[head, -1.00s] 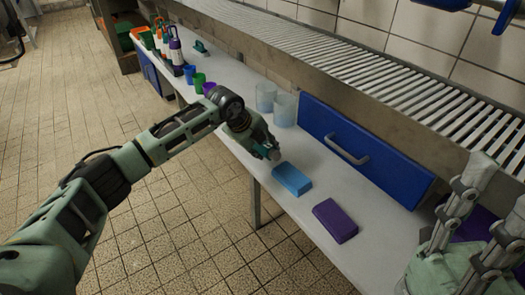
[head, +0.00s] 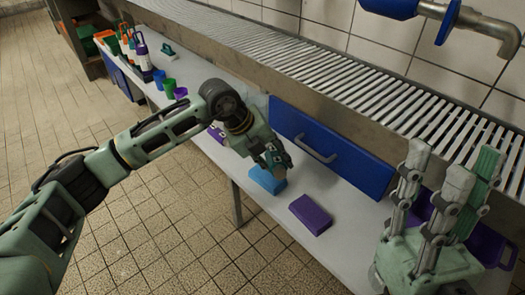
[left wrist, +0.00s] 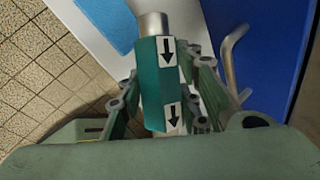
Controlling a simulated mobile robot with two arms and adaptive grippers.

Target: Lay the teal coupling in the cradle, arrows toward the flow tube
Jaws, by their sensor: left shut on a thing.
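My left gripper (head: 276,163) is shut on the teal coupling (left wrist: 154,85) and holds it above the bench, by the far side of a blue block. In the left wrist view the coupling lies between the fingers. Its white labels carry black arrows that point down the picture, toward my palm. A bare metal end (left wrist: 152,23) sticks out at the top. In the head view the fingers mostly hide the coupling. My right gripper (head: 447,182) is at the right, fingers up and apart, with nothing seen between them. I cannot make out the cradle or identify the flow tube.
The blue block (head: 267,180) and a purple block (head: 310,214) lie on the grey bench (head: 345,235). A blue panel with a handle (head: 330,150) stands behind them. A blue pipe with metal elbow (head: 465,18) is above.

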